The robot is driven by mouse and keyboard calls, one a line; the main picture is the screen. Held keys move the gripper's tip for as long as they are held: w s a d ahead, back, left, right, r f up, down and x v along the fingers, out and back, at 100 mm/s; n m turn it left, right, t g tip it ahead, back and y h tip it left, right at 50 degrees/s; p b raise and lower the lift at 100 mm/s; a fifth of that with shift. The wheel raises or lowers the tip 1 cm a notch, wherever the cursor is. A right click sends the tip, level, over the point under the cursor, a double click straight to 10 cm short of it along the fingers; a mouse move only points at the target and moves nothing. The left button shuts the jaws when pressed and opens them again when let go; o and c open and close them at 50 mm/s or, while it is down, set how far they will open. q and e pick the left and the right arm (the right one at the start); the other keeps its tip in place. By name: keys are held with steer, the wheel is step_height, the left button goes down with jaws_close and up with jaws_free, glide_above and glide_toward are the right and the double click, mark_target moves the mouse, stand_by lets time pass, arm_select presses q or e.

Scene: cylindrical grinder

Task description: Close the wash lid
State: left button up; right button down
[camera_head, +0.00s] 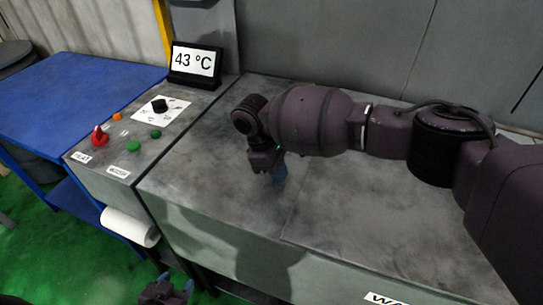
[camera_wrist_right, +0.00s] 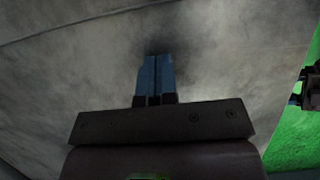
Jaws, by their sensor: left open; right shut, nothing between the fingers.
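The wash lid (camera_head: 380,220) is a grey, stained flat panel on top of the bench, above a partly cut-off white label starting "WA". It looks flat, level with the grey panel to its left; my right arm hides part of it. My right gripper (camera_head: 280,178) points down near the seam between these panels. Its blue fingers (camera_wrist_right: 155,75) are shut together and empty, close over grey surface in the wrist view; I cannot tell whether they touch. My left gripper (camera_head: 176,284) is open and empty, low in front of the bench.
A control panel (camera_head: 140,135) with buttons and a red knob (camera_head: 99,136) is at left. Behind it stands a display (camera_head: 195,62) reading 43 °C. A white paper roll (camera_head: 130,226) hangs at the front. A blue table (camera_head: 65,95) is at far left. Green floor is open in front.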

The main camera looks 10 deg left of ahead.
mark_target(313, 188)
steer(key=d, duration=0.3)
steer(key=shift+s+d+r+p, duration=0.1)
steer(key=shift+s+r+p, duration=0.15)
steer(key=shift+p, duration=0.1)
arm_select(q)
steer(key=shift+w+r, duration=0.4)
steer(key=shift+r, duration=0.45)
arm_select(e)
steer(key=shift+d+f, duration=0.1)
steer(key=shift+d, duration=0.15)
arm_select(q)
steer(key=shift+s, duration=0.1)
arm_select(e)
steer(key=shift+s, duration=0.1)
